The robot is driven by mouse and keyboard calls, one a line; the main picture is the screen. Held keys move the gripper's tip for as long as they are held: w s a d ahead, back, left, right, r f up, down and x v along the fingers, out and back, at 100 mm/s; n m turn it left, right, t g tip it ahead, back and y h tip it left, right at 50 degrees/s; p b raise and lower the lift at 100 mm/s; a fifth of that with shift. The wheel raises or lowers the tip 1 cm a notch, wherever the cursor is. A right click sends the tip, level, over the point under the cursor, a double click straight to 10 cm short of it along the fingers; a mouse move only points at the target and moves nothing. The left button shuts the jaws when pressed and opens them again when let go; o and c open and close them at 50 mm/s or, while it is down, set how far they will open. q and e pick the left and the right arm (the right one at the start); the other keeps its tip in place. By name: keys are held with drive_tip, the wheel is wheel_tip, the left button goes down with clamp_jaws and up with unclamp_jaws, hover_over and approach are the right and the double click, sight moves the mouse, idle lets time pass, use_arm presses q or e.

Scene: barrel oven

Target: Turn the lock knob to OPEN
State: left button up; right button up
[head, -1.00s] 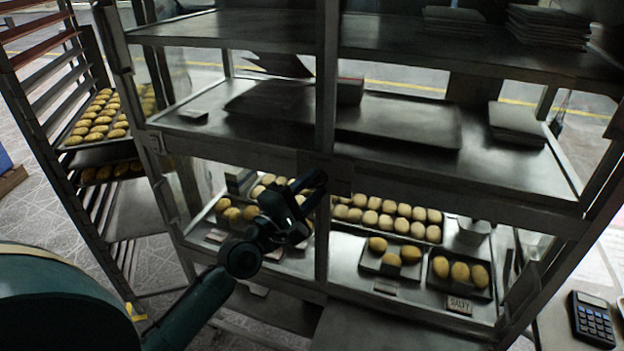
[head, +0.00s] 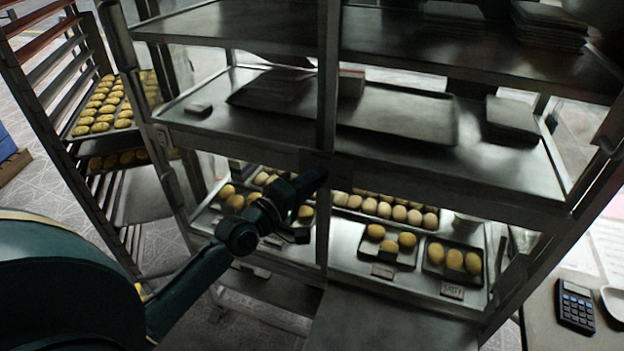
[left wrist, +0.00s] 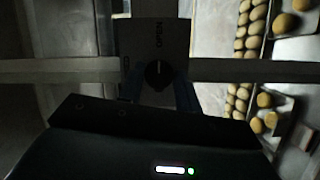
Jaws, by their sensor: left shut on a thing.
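The lock knob (left wrist: 158,74) is a small round dark knob on a dark plate (left wrist: 155,35) in the left wrist view. Lettering that seems to read OPEN stands sideways on the plate above the knob. A faint pale mark shows on the knob, too dim to read its setting surely. In the head view the plate (head: 313,160) sits where the cabinet's middle post meets a crossbar. My left gripper (head: 315,180) reaches it from the lower left and hides the knob there. In the left wrist view its fingers (left wrist: 159,90) are shut on the knob, one on each side. My right gripper is not in view.
The metal cabinet (head: 450,190) has shelves with trays of round buns (head: 385,207) behind and below the knob. A tall rack (head: 60,95) with baked goods stands at left. A calculator (head: 575,307) lies on a counter at lower right.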

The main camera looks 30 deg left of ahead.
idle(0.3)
use_arm(q)
drive_tip(key=o, duration=1)
drive_tip(key=shift+c, duration=0.2)
drive_tip(key=shift+s, duration=0.1)
drive_tip(key=b+v, duration=0.2)
drive_tip(key=v, duration=1.1)
drive_tip(key=shift+b, duration=0.3)
